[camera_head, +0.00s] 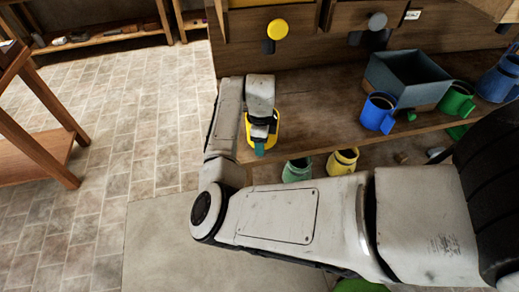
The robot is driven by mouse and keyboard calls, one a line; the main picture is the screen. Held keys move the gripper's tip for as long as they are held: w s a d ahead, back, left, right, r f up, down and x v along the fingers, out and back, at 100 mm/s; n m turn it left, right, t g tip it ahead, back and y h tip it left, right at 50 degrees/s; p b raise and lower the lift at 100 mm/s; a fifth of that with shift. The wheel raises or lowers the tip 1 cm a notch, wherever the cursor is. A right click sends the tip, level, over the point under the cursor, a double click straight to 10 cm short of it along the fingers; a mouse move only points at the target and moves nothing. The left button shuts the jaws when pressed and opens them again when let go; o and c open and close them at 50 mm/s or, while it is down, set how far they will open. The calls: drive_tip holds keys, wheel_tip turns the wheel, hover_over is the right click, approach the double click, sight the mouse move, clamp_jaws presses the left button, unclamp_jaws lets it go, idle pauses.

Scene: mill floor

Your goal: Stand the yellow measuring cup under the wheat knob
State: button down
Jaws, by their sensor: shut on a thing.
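My gripper (261,137) is at the left end of the wooden counter (325,107), shut on a yellow measuring cup (277,125). Much of the cup is hidden behind the gripper and wrist. I cannot tell whether its base touches the counter. A yellow knob (278,29) is on the wooden front above and behind the cup, slightly to its right. A grey knob (377,20) is further right. No wheat mark can be made out on either knob.
A blue-grey box (408,82), a blue cup (378,112) and a green cup (457,100) stand to the right on the counter. A green cup (297,170) and another yellow cup (342,161) are lower down. Counter between gripper and box is clear.

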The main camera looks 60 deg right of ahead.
drive_tip(key=shift+w+d+f+b, duration=0.2)
drive_tip(key=shift+w+d+b, duration=0.35)
drive_tip(key=shift+d+b, duration=0.95)
drive_tip(key=shift+w+d+f+b, duration=0.2)
drive_tip(key=shift+w+d+b, duration=0.6)
drive_tip(key=shift+d, duration=1.05)
drive_tip(key=shift+w+d+f+b, duration=0.2)
drive_tip(key=shift+w+d+b, duration=0.15)
drive_tip(key=shift+d+b, duration=1.25)
drive_tip(key=shift+d+f, duration=0.15)
drive_tip(key=shift+f, duration=0.55)
drive_tip(key=shift+c, duration=1.6)
unclamp_jaws()
